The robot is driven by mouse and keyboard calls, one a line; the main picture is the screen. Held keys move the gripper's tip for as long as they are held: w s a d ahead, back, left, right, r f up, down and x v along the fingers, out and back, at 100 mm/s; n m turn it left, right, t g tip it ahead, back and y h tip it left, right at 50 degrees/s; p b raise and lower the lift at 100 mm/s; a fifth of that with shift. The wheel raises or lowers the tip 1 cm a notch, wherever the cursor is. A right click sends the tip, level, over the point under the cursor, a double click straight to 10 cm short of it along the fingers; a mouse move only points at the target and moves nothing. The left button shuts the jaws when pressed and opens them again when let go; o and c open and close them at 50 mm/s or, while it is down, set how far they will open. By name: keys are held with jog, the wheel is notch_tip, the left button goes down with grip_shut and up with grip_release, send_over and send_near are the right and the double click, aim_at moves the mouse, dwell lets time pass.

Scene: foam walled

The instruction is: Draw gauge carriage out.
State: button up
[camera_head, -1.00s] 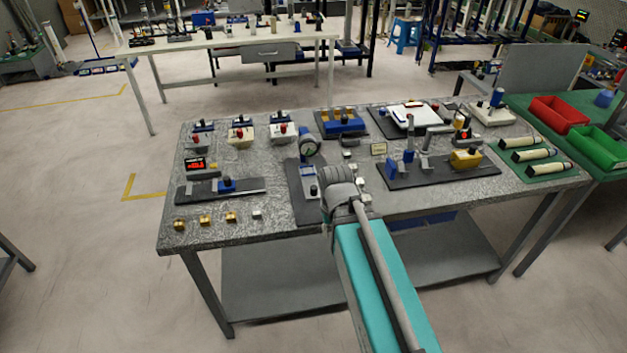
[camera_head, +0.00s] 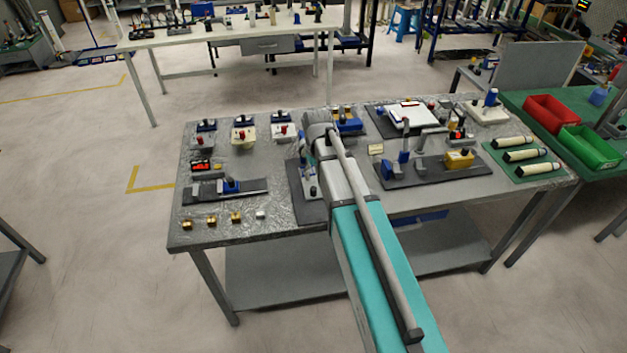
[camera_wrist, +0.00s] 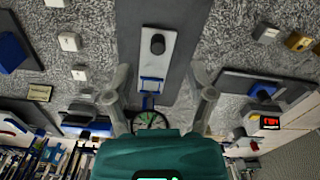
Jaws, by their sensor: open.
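The gauge fixture is a dark plate (camera_head: 308,208) with a pale metal slide piece (camera_wrist: 156,60) on it. The piece bears a black knob (camera_wrist: 157,44) and a blue bracket (camera_wrist: 151,85). A round dial gauge (camera_wrist: 150,119) lies beyond the bracket, partly covered by my gripper body in the wrist view. Which of these parts is the carriage I cannot tell for certain. My gripper (camera_wrist: 160,78) is open, its fingers on either side of the bracket, with nothing between them in grip. In the head view my arm hides the fingertips and dial.
Left of the fixture is a rail with a blue slider (camera_head: 230,185) and a red-lit display (camera_head: 201,164). Right is a dark plate with a yellow block (camera_head: 459,158). A small sign (camera_head: 376,149) stands between. Small brass blocks (camera_head: 211,221) line the front left.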

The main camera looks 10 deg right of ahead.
notch_tip(320, 180, up, 2)
jog(key=p, duration=0.1)
send_over(313, 188)
jog(key=shift+r+n, duration=0.1)
jog(key=shift+n, duration=0.2)
jog(key=shift+f, duration=0.2)
notch_tip(313, 188, down, 13)
jog(key=b, duration=1.3)
jog(key=shift+f+b, duration=0.2)
jog(key=shift+b, duration=0.15)
grip_shut()
